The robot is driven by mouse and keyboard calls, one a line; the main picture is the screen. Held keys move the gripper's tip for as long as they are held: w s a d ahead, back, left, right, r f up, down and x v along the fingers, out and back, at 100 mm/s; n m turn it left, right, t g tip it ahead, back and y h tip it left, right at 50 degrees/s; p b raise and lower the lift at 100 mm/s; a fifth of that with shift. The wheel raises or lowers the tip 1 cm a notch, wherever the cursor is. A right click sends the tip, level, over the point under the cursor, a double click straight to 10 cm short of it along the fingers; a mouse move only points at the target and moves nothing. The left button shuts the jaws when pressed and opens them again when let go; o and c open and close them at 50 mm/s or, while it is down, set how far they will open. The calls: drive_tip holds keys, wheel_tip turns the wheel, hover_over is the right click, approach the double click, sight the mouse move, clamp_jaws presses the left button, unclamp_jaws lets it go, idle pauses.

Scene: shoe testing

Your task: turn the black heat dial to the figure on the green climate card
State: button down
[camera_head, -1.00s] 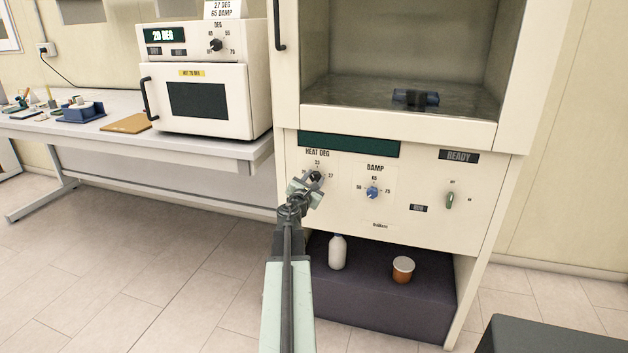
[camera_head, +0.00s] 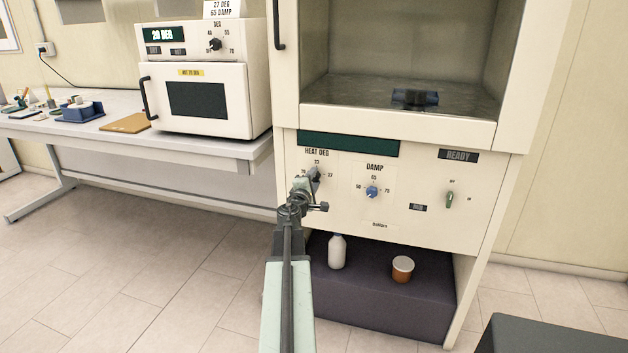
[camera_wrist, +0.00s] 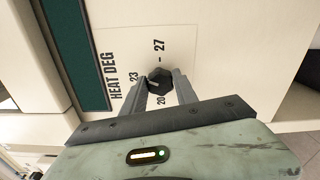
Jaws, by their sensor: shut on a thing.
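The black heat dial (camera_wrist: 159,80) is on the front panel under the label HEAT DEG, with 20, 23 and 27 around it. My gripper (camera_wrist: 163,88) is shut on the dial, one finger on each side of it. A small pale mark on the dial seems to lie between 20 and 23, but I cannot be sure. In the head view my gripper (camera_head: 314,178) partly covers the dial (camera_head: 317,172). A pale card (camera_head: 222,9) reading 27 DEG, 65 DAMP stands on the oven, cut by the top edge; no green shows on it.
A blue DAMP dial (camera_head: 372,192) sits just right of the heat dial. A white bottle (camera_head: 337,252) and an orange jar (camera_head: 402,269) stand below the panel. The oven (camera_head: 205,90) has its own dial.

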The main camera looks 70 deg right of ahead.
drive_tip(key=shift+s+m, duration=0.1)
drive_tip(key=shift+m, duration=2)
drive_tip(key=c, duration=0.9)
unclamp_jaws()
drive_tip(key=shift+c, duration=0.2)
drive_tip(key=a, duration=0.8)
drive_tip(key=shift+s, duration=0.2)
